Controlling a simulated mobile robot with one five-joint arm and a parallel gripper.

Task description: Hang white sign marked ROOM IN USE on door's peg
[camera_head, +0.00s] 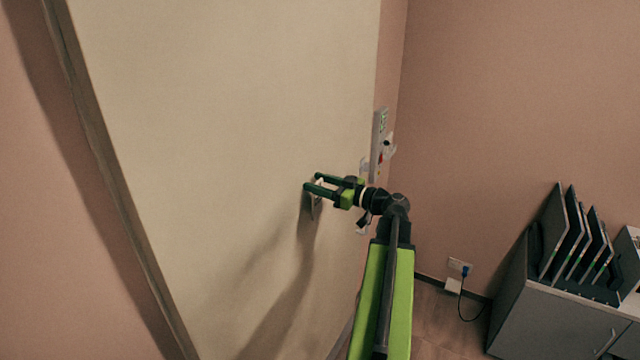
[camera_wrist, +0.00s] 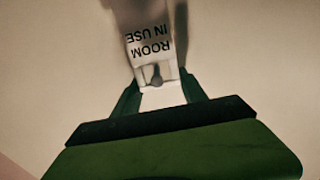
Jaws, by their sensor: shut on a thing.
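The white sign (camera_wrist: 150,42) reads ROOM IN USE, upside down in the wrist view. My gripper (camera_wrist: 160,82) is shut on the sign's end, with a green finger on each side. A small grey rounded shape shows in that end; I cannot tell whether it is a hole or the peg. In the head view my gripper (camera_head: 312,184) is at the pale beige door (camera_head: 230,120), and a little of the sign (camera_head: 316,206) shows below the fingers. The peg cannot be made out in the head view, and whether the sign touches the door is unclear.
A light panel with small fittings (camera_head: 379,145) is on the wall right of the door. A grey cabinet (camera_head: 550,325) with a rack of dark panels (camera_head: 578,245) stands at the right. A socket with a cable (camera_head: 459,268) is low on the wall. The door face around my gripper is clear.

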